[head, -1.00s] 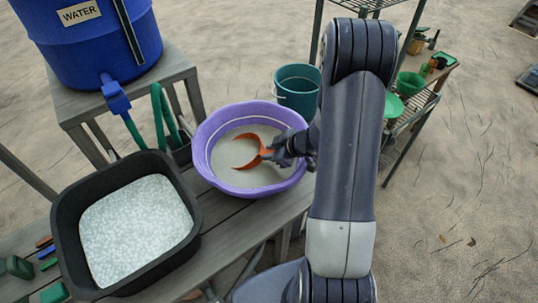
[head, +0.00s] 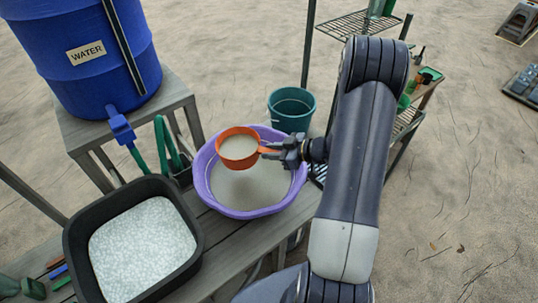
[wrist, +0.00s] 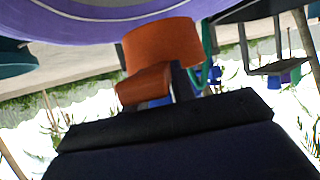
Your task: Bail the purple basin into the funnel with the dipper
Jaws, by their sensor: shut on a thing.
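The purple basin (head: 250,210) stands on the grey bench and holds a pale greyish liquid. The orange dipper (head: 238,163) is upright above the basin's far left part, filled with the same pale liquid. My gripper (head: 278,152) is shut on the dipper's handle, to the right of its cup. In the wrist view the dipper (wrist: 163,45) fills the upper middle, with part of the basin (wrist: 90,28) along the top. I do not see a funnel in either view.
A black tub (head: 70,228) of white granules stands left of the basin. A blue water barrel (head: 70,70) with a tap is behind it. A teal bucket (head: 291,121) stands beyond the basin. A wire shelf (head: 350,25) is at the back right.

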